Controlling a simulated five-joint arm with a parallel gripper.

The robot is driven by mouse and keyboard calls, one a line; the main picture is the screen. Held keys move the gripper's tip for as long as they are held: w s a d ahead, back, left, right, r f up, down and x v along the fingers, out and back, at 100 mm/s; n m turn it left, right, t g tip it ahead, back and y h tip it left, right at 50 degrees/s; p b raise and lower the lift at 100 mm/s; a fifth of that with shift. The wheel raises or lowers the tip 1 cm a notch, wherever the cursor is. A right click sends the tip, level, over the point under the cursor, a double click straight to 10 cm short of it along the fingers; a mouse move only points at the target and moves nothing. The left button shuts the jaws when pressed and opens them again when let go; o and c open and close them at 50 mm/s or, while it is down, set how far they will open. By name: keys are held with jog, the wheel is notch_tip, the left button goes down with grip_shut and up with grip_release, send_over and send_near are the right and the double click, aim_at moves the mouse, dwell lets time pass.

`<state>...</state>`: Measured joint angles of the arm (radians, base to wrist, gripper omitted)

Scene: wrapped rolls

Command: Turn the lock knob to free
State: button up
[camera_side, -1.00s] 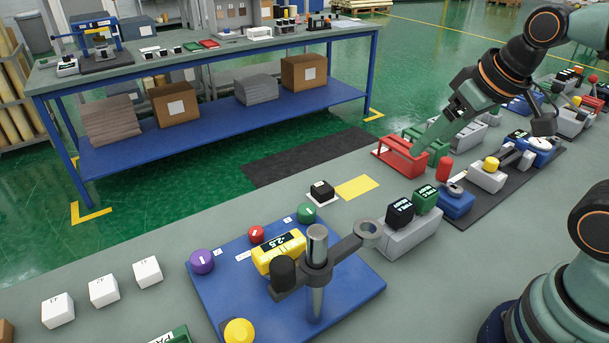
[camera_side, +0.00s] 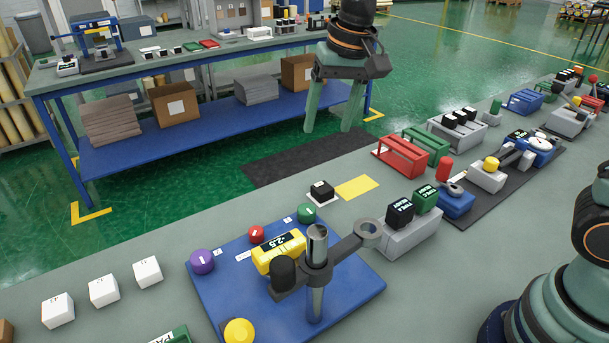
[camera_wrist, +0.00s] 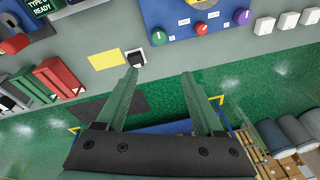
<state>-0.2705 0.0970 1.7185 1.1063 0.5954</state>
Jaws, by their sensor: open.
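A blue base plate (camera_side: 350,292) on the bench carries a purple knob (camera_side: 202,261), a red knob (camera_side: 256,234), a green knob (camera_side: 306,212) and a yellow knob (camera_side: 239,331). I cannot read which one is the lock. A yellow display block (camera_side: 270,258) reading -2.5 and a metal post with a dark arm (camera_side: 345,247) stand among them. In the wrist view the green (camera_wrist: 158,38), red (camera_wrist: 200,28) and purple (camera_wrist: 242,16) knobs lie ahead of the fingers. My gripper (camera_side: 328,132) is open and empty, pointing down, apart from every knob; its fingers also show in the wrist view (camera_wrist: 160,73).
A black block (camera_side: 322,190) on a white pad and a yellow pad (camera_side: 357,187) lie near the bench edge. A grey holder (camera_side: 408,238) with black and green blocks stands right of the plate. Red (camera_side: 401,157) and green racks stand farther right.

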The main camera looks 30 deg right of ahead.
jog(key=w+a+f+m+g, duration=0.1)
jog(key=w+a+f, duration=0.35)
jog(key=a, duration=0.25)
jog(key=m+g, duration=0.2)
send_near(256, 230)
jog(key=shift+h, duration=0.3)
jog(key=f, duration=0.9)
jog(key=shift+s+a+f, duration=0.15)
jog(key=shift+a, duration=0.1)
grip_shut()
